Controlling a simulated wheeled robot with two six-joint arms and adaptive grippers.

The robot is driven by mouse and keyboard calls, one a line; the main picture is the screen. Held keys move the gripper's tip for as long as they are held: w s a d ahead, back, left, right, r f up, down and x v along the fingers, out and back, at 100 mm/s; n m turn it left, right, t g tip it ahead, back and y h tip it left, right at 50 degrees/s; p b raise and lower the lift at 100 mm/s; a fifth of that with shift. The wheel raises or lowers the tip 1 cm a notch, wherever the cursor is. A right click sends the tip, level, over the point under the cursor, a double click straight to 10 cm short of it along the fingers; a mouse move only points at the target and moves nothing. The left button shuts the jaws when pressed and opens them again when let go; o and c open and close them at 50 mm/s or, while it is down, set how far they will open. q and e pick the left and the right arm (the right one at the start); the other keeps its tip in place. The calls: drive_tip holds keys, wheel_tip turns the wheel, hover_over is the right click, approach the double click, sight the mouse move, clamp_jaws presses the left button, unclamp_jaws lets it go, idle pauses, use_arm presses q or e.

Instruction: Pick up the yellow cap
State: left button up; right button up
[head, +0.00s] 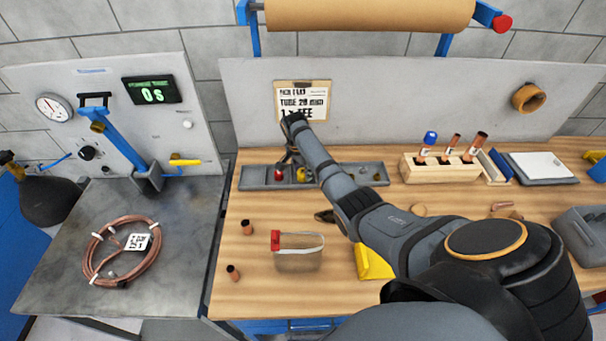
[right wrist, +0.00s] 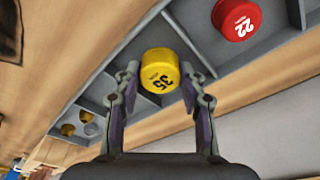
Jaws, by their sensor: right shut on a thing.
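The yellow cap (right wrist: 160,72), marked 35, sits between the fingertips of my right gripper (right wrist: 160,88) in the right wrist view. The fingers are shut on its sides. It also shows as a small yellow spot in the head view (head: 301,174), at the grey tray (head: 256,177). I cannot tell whether it touches the tray floor. A red cap (right wrist: 237,18), marked 22, lies in a neighbouring compartment, apart from the fingers. My right arm hides part of the tray in the head view. My left gripper is not in view.
A wooden block (head: 440,172) with copper pieces stands right of the tray. A clear box with a red tab (head: 298,255) and two short copper fittings (head: 247,227) lie in front. A copper coil (head: 97,262) lies on the left table.

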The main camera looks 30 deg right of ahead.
drive_tip(key=shift+w+r+b, duration=0.1)
drive_tip(key=shift+r+b, duration=0.3)
drive_tip(key=shift+r, duration=0.25)
drive_tip(key=shift+r+b, duration=0.5)
drive_tip(key=shift+r, duration=0.2)
drive_tip(key=s+a+r+p, duration=0.4)
drive_tip(key=s+r+p, duration=0.4)
drive_tip(key=s, duration=0.5)
wheel_tip(320, 180, up, 2)
drive_tip(key=shift+s+r, duration=0.2)
drive_tip(key=shift+s, duration=0.1)
